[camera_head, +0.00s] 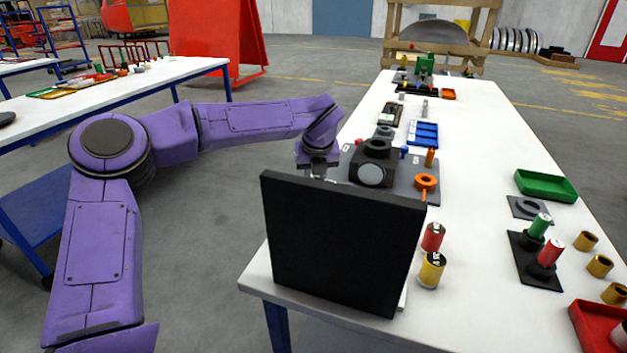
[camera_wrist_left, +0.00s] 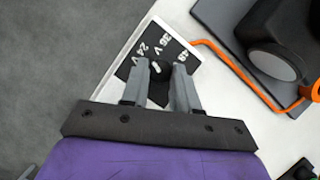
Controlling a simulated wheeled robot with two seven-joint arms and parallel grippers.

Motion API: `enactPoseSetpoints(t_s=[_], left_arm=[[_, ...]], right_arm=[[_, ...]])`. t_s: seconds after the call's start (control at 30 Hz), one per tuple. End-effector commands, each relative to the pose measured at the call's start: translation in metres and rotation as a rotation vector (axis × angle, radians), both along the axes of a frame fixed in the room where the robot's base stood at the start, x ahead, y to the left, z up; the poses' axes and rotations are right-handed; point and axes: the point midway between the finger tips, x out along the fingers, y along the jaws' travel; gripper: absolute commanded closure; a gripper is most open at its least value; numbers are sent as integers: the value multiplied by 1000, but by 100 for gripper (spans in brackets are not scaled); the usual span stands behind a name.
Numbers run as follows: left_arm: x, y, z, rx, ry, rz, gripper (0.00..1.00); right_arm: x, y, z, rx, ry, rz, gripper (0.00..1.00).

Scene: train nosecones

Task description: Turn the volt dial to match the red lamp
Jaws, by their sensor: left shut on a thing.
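The volt dial (camera_wrist_left: 156,67) is a small dark knob on a black plate (camera_wrist_left: 180,60) with white marks, of which 24 V, 36 V and part of a 48 can be read in the left wrist view. My left gripper (camera_wrist_left: 160,72) has its two grey fingers closed on the knob from either side. In the head view my left gripper (camera_head: 318,170) points down behind a large black panel (camera_head: 340,240), which hides the fingertips and the dial. I cannot make out a lit red lamp in either view. My right gripper is in neither view.
A dark block with a round grey face (camera_head: 371,173) stands just beyond the panel, beside an orange hooked piece (camera_head: 426,182). Red (camera_head: 433,237) and yellow (camera_head: 432,270) cylinders stand to the panel's right.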

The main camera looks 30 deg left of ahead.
Motion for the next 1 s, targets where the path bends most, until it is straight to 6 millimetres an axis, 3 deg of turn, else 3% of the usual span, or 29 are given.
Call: enactPoseSetpoints(t_s=[0.4,1.0], left_arm=[[2,-1,0,1,-2,248,100],[2,-1,1,0,-2,311,100]], right_arm=[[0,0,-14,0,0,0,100],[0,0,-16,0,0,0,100]])
